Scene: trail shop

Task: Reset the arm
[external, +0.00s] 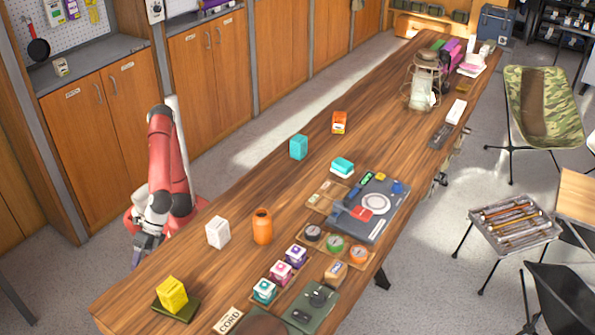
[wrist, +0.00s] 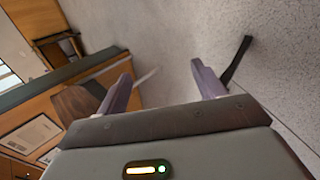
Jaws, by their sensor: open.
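My arm is folded beside the left edge of the long wooden table (external: 225,265) in the external view. My gripper (external: 147,250) hangs low at the table's edge, close to the yellow box end of the table. In the wrist view my gripper (wrist: 162,75) has its two fingers spread apart, with nothing between them but grey floor. It is open and empty.
A yellow box (external: 172,294) on a dark green case, a white box (external: 218,232) and an orange bottle (external: 262,226) stand on the table nearest my arm. Wooden cabinets (external: 95,115) line the wall behind. Bare floor (external: 75,262) lies left of me.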

